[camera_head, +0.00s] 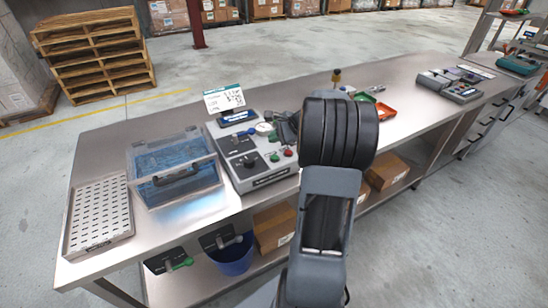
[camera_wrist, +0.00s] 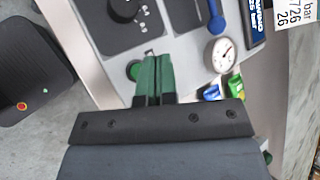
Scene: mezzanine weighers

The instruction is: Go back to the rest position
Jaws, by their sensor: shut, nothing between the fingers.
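My gripper (camera_wrist: 154,78) shows in the wrist view with its two green fingers together, shut and empty. Its fingertips are over the front part of a grey control panel (camera_wrist: 185,52), close to a green button (camera_wrist: 133,70); I cannot tell whether they touch it. In the head view my dark arm rises in front of the bench and hides the gripper. The same control panel (camera_head: 262,172) stands on the steel bench, left of my arm, with black knobs, a red button (camera_head: 288,152) and a small gauge.
A clear lidded box (camera_head: 205,176) with blue contents and a perforated tray (camera_head: 100,212) stand on the bench (camera_head: 150,226) at left. An orange tray (camera_head: 385,111) and a grey device (camera_head: 452,88) are at right. Cartons (camera_head: 274,236) and a blue bucket (camera_head: 231,262) sit below.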

